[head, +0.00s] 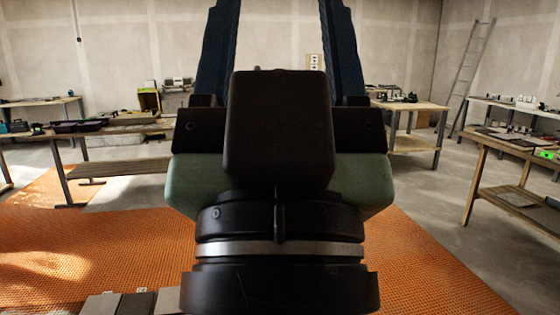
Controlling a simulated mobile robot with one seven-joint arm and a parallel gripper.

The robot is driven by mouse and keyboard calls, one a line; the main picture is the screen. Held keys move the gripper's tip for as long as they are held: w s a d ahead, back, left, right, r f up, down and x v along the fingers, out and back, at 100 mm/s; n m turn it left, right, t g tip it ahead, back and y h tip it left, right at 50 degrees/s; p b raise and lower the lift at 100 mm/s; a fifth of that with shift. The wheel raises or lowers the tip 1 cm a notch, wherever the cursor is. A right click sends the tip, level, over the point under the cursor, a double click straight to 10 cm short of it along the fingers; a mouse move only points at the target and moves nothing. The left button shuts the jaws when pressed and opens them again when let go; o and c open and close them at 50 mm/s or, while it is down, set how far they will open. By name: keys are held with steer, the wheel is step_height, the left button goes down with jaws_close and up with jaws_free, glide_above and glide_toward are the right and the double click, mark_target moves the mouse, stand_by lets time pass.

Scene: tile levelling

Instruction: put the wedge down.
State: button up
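My gripper (280,8) is seen from behind in the head view, raised in front of the camera. Its two dark blue fingers stand wide apart, with bare wall showing between them. The fingertips run out of the top of the picture. I see no wedge between the visible parts of the fingers or elsewhere. The hand and wrist hide the middle of the scene.
Grey slabs (105,304), perhaps tiles, show at the bottom edge, left of my wrist. Workbenches stand at left (125,168), back right (415,143) and right (510,168). A ladder (470,75) leans on the far wall.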

step_height(320, 180, up, 19)
steer(key=p, duration=1.6)
steer(key=shift+f+p, duration=0.15)
steer(key=shift+p, duration=0.2)
